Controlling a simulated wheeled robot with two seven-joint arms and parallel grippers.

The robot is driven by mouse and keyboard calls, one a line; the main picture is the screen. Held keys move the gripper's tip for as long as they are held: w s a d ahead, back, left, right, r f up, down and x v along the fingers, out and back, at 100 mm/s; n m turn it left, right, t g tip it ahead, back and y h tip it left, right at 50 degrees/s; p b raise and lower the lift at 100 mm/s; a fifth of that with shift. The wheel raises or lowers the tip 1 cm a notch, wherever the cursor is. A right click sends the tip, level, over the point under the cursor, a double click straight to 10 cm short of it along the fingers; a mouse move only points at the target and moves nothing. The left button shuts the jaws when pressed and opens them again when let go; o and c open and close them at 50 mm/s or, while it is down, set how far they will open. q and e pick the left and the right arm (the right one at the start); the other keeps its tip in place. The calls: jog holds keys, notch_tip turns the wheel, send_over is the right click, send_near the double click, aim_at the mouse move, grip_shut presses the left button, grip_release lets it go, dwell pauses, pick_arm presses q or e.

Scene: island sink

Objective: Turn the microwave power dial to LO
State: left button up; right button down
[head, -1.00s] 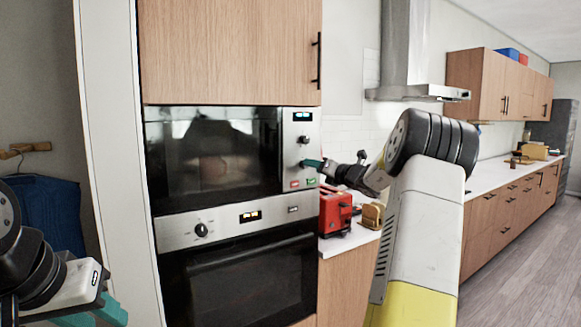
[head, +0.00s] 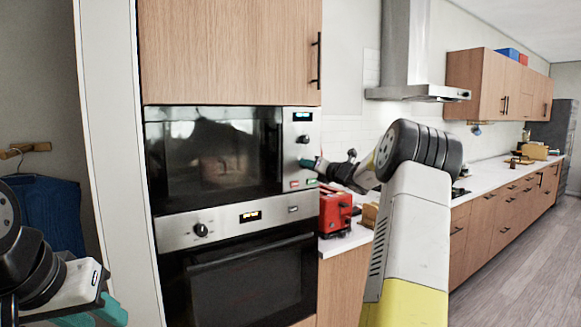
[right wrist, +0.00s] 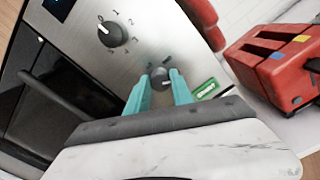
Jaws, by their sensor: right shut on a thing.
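The microwave (head: 215,155) is built into the tall cabinet, with its door closed. Its silver control panel (head: 302,127) has a small display, an upper dial (head: 303,139) and a lower dial, with red and green buttons below. My right gripper (head: 309,163) is at the lower dial. In the right wrist view the lower dial (right wrist: 161,77) sits between its teal fingertips (right wrist: 161,88), shut on it. The dial has a pale pointer mark; its labels are too small to read. The upper dial (right wrist: 113,34) is free. My left gripper (head: 93,315) is low at the left, partly cut off.
An oven (head: 243,270) with its own knob (head: 200,230) is below the microwave. A red toaster (head: 334,210) stands on the counter just right of the panel. Blue cloth (head: 48,212) hangs at the left. The floor at right is clear.

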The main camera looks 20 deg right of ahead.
jog(key=shift+n, duration=0.3)
jog(key=n, duration=2.3)
jog(key=shift+a+f, duration=0.15)
jog(key=shift+a, duration=0.05)
jog(key=shift+n, duration=0.3)
jog(key=c, duration=1.1)
grip_release()
jog(key=shift+s, duration=0.15)
